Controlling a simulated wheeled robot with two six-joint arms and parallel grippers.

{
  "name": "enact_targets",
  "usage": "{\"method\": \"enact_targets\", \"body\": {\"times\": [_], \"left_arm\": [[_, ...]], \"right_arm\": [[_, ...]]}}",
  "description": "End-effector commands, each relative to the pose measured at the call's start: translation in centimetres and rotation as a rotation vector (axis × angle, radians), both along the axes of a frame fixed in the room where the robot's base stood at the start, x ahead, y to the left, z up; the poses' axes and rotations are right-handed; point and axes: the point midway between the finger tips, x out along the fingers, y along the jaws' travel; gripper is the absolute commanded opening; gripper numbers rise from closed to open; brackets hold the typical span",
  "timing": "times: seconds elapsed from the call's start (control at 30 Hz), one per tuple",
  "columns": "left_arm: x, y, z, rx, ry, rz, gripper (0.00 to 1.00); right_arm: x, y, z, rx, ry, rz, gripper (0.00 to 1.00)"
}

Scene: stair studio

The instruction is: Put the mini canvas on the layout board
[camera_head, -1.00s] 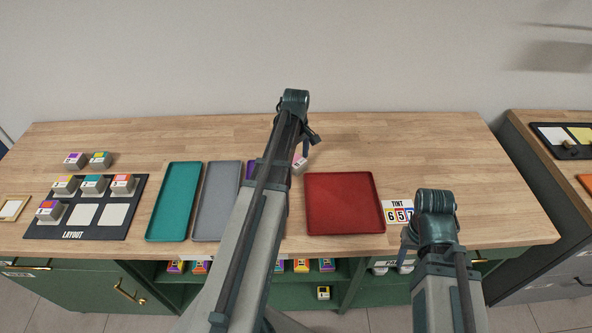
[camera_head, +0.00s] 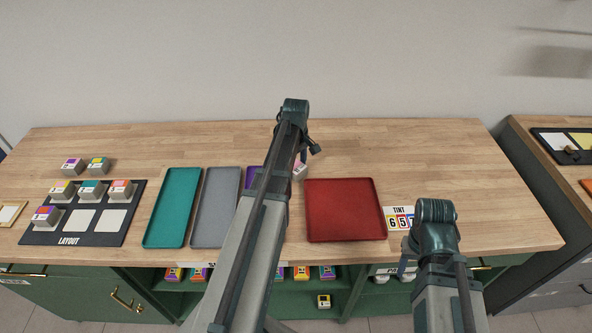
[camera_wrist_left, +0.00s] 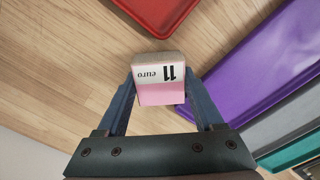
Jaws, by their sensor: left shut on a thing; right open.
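My left gripper (camera_head: 306,158) is shut on a small pink-and-white block (camera_wrist_left: 160,80), printed "11 euro" and upside down in the left wrist view. The block also shows in the head view (camera_head: 300,171), partly behind my left arm, near the back left of the red tray. I cannot tell from its print whether it is the mini canvas. The dark layout board (camera_head: 50,237) lies at the left of the bench. Its back row holds three blocks, its front left place one block; two pale squares (camera_head: 79,220) are bare. My right gripper (camera_head: 405,257) is open, mostly hidden by its arm at the front edge.
Teal (camera_head: 172,205), grey (camera_head: 214,205) and purple (camera_wrist_left: 255,65) trays lie between board and left arm. A red tray (camera_head: 345,208) and tint card (camera_head: 399,212) lie right. Two blocks (camera_head: 72,166) stand behind the board. A framed card (camera_head: 10,213) lies left.

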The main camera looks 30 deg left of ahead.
Motion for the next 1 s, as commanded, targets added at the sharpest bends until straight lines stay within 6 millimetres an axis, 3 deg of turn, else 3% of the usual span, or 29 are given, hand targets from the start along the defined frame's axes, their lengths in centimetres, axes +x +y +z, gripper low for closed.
{"method": "enact_targets", "body": {"times": [0.27,0.57,1.0], "left_arm": [[0.0,0.0,0.8,0.0,0.0,0.0,0.06],[0.0,0.0,4.0,0.0,0.0,0.0,0.06],[-10.0,-5.1,4.6,0.0,0.0,-0.001,0.06]], "right_arm": [[0.0,0.0,0.8,0.0,0.0,0.0,0.5],[0.0,0.0,4.0,0.0,0.0,0.0,0.5],[0.0,0.0,4.6,0.0,0.0,0.0,0.5]]}}
